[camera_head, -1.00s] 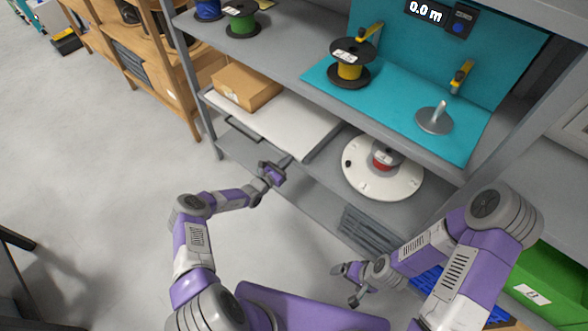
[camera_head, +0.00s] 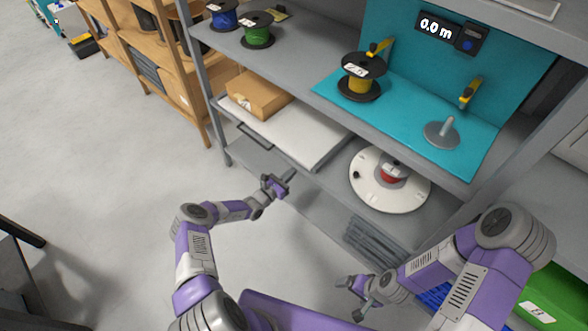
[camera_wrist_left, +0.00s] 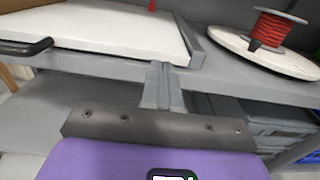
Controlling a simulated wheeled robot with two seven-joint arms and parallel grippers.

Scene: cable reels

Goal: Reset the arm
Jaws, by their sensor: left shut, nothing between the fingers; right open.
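My left gripper (camera_head: 290,175) is shut and empty, in front of the shelf unit, close to the edge of the lower shelf. In the left wrist view its fingers (camera_wrist_left: 163,72) are together with nothing between them. My right gripper (camera_head: 350,296) is open and empty at the bottom of the head view, low in front of the shelf. Both arms are bent in front of my body.
A spool with yellow cable (camera_head: 361,76) stands on the teal mat (camera_head: 405,110). A white turntable (camera_head: 362,188) with a red reel (camera_head: 393,172) sits on the lower shelf beside a white drawer tray (camera_head: 305,142) and cardboard box (camera_head: 257,95). Open floor (camera_head: 90,170) lies left.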

